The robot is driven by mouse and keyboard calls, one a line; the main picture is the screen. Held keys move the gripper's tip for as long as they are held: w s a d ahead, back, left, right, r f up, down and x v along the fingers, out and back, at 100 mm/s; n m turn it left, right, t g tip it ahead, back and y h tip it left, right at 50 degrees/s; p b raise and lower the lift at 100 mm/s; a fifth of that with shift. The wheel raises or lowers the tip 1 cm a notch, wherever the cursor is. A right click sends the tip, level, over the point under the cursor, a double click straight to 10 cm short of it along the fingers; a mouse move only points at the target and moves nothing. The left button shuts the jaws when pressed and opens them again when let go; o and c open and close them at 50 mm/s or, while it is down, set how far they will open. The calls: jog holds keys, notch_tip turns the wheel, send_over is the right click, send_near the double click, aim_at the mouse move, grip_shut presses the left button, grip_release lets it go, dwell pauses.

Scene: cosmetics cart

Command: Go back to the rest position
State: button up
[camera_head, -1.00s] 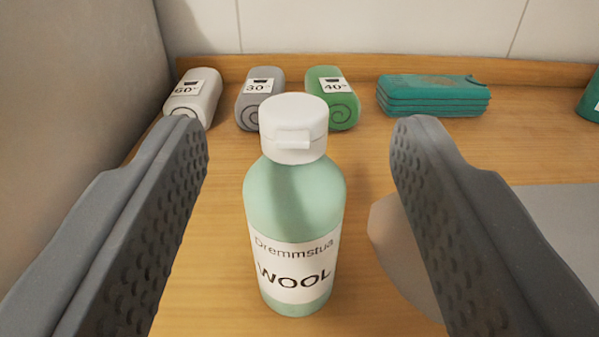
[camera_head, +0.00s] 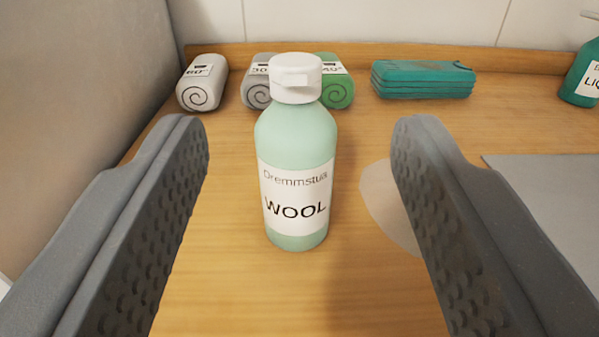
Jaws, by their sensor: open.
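My gripper (camera_head: 300,130) is open, with one grey dimpled finger at each side of the picture. Nothing is held between the fingers. A pale green bottle (camera_head: 296,135) with a white cap and a label reading "Dremmstua WOOL" stands upright on the wooden surface. It shows in the gap between the fingers, apart from both, and lies ahead of my gripper.
Behind the bottle are rolled towels: white (camera_head: 202,83), grey (camera_head: 258,85) and green (camera_head: 338,88). A folded teal stack (camera_head: 422,80) and a teal bottle (camera_head: 582,75) stand to the right. A grey wall (camera_head: 90,110) is close on the left. A grey mat (camera_head: 560,195) lies right.

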jog(key=s+r+g+p, duration=0.1)
jog(key=s+r+p, duration=0.1)
jog(key=r, duration=0.8)
jog(key=s+a+r+g+p, duration=0.1)
jog(key=r+p, duration=0.3)
jog(key=r, duration=0.7)
jog(key=s+r+p, duration=0.3)
jog(key=r, duration=0.8)
jog(key=shift+a+g+y+p, duration=0.3)
jog(key=shift+g+p, duration=0.05)
jog(key=shift+g, duration=0.05)
